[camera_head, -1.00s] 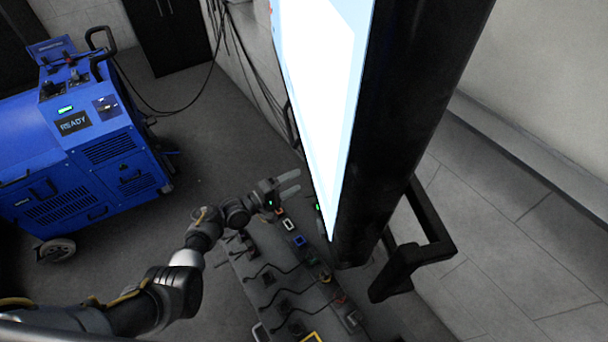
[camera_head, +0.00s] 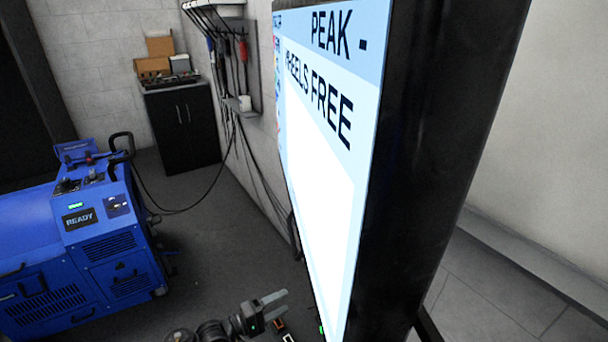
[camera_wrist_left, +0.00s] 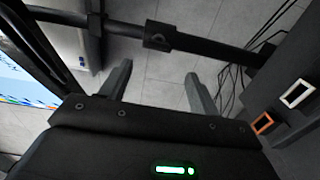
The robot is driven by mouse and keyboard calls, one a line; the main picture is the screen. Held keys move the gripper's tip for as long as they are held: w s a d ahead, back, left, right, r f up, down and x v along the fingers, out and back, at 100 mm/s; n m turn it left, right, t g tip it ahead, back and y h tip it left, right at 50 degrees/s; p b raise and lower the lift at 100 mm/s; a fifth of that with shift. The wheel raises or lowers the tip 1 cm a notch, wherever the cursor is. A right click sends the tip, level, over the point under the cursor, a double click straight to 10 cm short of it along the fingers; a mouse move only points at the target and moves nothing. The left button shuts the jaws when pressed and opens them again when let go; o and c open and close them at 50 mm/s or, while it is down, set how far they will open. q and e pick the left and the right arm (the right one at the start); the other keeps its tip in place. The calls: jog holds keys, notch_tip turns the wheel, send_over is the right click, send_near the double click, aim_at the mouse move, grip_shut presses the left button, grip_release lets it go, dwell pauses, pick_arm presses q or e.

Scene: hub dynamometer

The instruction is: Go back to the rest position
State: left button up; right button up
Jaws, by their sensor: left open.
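My left gripper (camera_head: 273,304) shows at the bottom of the head view, left of the large screen's lower part. In the left wrist view its two fingers (camera_wrist_left: 160,85) stand apart with nothing between them, so it is open and empty. Past the fingers are a dark bar and grey floor. My right gripper is in neither view.
A large screen (camera_head: 318,180) on a thick black post (camera_head: 435,150) fills the middle right. A blue machine (camera_head: 85,250) reading READY stands at left. A black cabinet (camera_head: 182,128) with boxes is at the back. A white-framed socket (camera_wrist_left: 297,93) lies right of the fingers.

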pick_arm(q)
jog(key=s+a+f+m+g+y, duration=0.2)
jog(key=s+a+f+m+y, duration=0.4)
jog(key=s+a+f+y, duration=0.3)
jog(key=s+a+r+m+g+y, duration=0.25)
jog(key=s+r, duration=0.25)
jog(key=s, duration=0.7)
jog(key=s+a+r+m+g+y, duration=0.1)
jog(key=s+a+r+g+y, duration=0.15)
jog(key=s+r, duration=0.6)
jog(key=s+f+g, duration=0.1)
jog(key=s+f, duration=0.1)
jog(key=f, duration=1.2)
jog(key=s+f, duration=0.3)
jog(key=f, duration=1.1)
jog(key=s+a+f+g, duration=0.1)
jog(key=s+a+f, duration=0.2)
jog(key=s+f, duration=1.3)
jog(key=shift+f, duration=0.2)
